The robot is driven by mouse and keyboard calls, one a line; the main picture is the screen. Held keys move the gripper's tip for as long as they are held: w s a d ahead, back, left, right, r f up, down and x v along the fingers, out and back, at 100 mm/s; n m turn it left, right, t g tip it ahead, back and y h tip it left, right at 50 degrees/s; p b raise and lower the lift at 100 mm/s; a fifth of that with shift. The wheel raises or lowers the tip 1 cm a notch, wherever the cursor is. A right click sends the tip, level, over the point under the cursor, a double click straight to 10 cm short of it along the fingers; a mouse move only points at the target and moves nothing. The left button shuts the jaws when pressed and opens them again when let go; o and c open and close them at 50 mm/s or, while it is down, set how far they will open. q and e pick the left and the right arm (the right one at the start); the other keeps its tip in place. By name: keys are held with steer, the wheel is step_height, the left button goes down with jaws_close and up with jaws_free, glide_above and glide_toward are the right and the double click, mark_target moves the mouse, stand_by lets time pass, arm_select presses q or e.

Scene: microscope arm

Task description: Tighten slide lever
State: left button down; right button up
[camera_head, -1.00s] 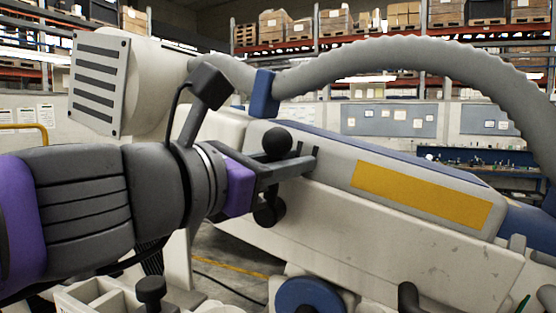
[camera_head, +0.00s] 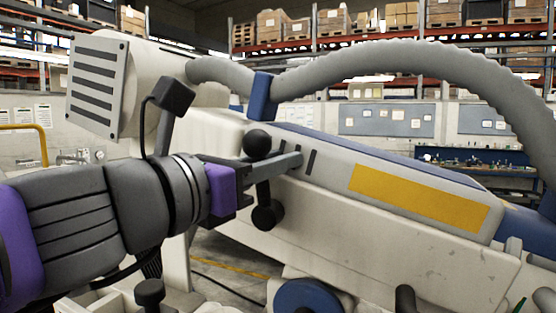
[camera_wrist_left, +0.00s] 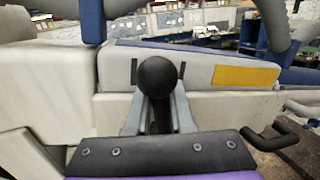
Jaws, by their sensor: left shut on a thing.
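The slide lever (camera_head: 264,190) is a black bar with a round knob at its upper end and another at its lower end. It sits on the side of the white microscope arm (camera_head: 370,235). My left gripper (camera_head: 272,165) reaches in from the left and is shut on the lever just below the upper knob. In the left wrist view the lever's upper knob (camera_wrist_left: 158,76) stands between the two grey fingers (camera_wrist_left: 158,115). The lever's lower part is hidden there. My right gripper is not in view.
A grey corrugated hose (camera_head: 400,60) arches over the arm, held by a blue clip (camera_head: 262,95). A yellow label (camera_head: 418,197) marks the arm's side. A blue round knob (camera_head: 308,296) and a black knob (camera_head: 150,292) are below. Shelves with boxes stand far behind.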

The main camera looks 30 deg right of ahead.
arm_select(q)
steer(key=c, duration=0.8)
jaws_free()
steer(key=shift+d, duration=0.1)
steer(key=shift+b+v, duration=0.85)
steer(key=shift+v, duration=4.6)
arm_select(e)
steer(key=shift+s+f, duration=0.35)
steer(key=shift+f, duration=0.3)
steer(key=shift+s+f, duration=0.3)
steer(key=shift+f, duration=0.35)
